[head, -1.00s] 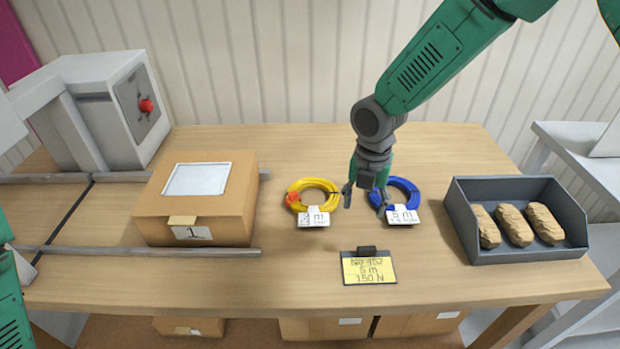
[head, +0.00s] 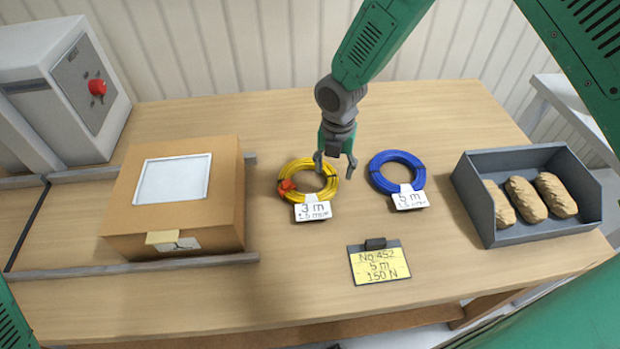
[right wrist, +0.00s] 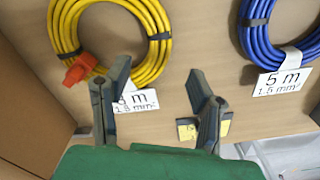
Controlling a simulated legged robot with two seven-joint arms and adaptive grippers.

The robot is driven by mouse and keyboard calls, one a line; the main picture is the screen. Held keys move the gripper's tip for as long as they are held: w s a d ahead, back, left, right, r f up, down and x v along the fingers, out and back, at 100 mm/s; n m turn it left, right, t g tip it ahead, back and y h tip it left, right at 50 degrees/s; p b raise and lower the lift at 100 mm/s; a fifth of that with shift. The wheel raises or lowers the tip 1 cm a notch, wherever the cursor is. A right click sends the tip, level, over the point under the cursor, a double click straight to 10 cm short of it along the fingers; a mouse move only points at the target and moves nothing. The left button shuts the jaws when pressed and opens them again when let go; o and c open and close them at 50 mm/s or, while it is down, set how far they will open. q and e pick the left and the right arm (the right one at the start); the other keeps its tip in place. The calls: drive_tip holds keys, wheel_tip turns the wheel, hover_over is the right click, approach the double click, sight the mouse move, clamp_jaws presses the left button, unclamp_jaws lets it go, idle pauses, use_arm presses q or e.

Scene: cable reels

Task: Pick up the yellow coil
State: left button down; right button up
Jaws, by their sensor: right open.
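The yellow coil (head: 292,168) lies flat on the table, with dark ties, an orange connector (head: 287,187) and a white "3 m" label (head: 312,211). My right gripper (head: 335,168) is open and empty, pointing down above the table at the coil's right side. In the right wrist view the yellow coil (right wrist: 160,50) lies beyond the open fingers (right wrist: 158,74), mostly left of them; the left finger partly covers its label. The exact height of the fingers is hard to tell. My left gripper is not in view.
A blue coil (head: 381,180) labelled "5 m" lies close on the right. A yellow order card (head: 379,265) is in front. A cardboard box (head: 125,219) stands left, and a grey bin (head: 475,206) with several brown lumps stands right. Bare table surrounds the coils.

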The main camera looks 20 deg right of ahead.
sight(330, 183)
drive_tip(key=shift+a+f, duration=0.45)
drive_tip(key=shift+f, duration=0.35)
drive_tip(key=f, duration=0.2)
drive_tip(key=f+p, duration=0.1)
drive_tip(key=shift+d+f, duration=0.2)
drive_tip(key=shift+f, duration=0.15)
drive_tip(key=shift+d+f, duration=0.4)
drive_tip(key=shift+a+r, duration=0.1)
drive_tip(key=shift+a, duration=0.2)
clamp_jaws()
drive_tip(key=shift+a+r, duration=0.1)
drive_tip(key=shift+a, duration=0.15)
drive_tip(key=r, duration=0.6)
drive_tip(key=r+b, duration=0.1)
drive_tip(key=r, duration=0.1)
drive_tip(key=shift+d+r, duration=0.35)
drive_tip(key=shift+r, duration=0.05)
drive_tip(key=shift+a+r, duration=0.25)
drive_tip(key=shift+r, duration=0.3)
